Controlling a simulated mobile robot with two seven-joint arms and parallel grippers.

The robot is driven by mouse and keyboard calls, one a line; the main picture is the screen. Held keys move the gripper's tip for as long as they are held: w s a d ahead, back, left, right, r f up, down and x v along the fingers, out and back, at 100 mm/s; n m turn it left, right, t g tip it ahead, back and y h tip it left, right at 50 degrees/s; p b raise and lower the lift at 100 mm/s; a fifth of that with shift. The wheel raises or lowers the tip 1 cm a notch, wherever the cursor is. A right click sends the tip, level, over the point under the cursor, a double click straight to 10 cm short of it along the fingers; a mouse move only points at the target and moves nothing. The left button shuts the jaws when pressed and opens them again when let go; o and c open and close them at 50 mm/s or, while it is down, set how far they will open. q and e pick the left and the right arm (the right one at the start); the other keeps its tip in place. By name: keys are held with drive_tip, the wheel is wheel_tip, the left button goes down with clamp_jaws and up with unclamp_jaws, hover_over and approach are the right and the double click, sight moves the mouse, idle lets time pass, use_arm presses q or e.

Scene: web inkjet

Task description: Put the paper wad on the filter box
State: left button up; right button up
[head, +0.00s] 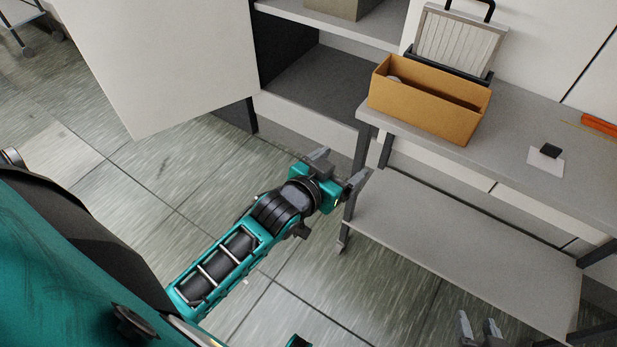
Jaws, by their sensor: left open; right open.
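I cannot make out a paper wad for certain; a small greyish round thing (394,79) shows partly inside the left end of an open brown cardboard box (424,113) on the grey bench. Behind it, a pleated filter panel (458,43) with a light frame and a black handle leans upright in a dark holder. I cannot tell which of these two is the filter box. My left gripper (338,169) is open and empty, left of the bench's left end and below the cardboard box in the picture. My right gripper (478,322) is open at the bottom edge, in front of the bench's lower shelf.
The bench top (490,145) carries a small black block (551,150) on a white square (546,163) and an orange object (600,125) at right. A lower shelf (450,240) is bare. A white cabinet door (165,60) stands open at left. Tiled floor is clear in front.

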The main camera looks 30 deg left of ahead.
use_arm(q)
drive_tip(key=s+f+g, duration=0.3)
drive_tip(key=s+f, duration=0.5)
drive_tip(key=s, duration=0.5)
drive_tip(key=shift+f+m+h, duration=0.2)
drive_tip(key=shift+m+h, duration=0.1)
drive_tip(key=shift+m, duration=0.1)
drive_tip(key=shift+s+d, duration=0.1)
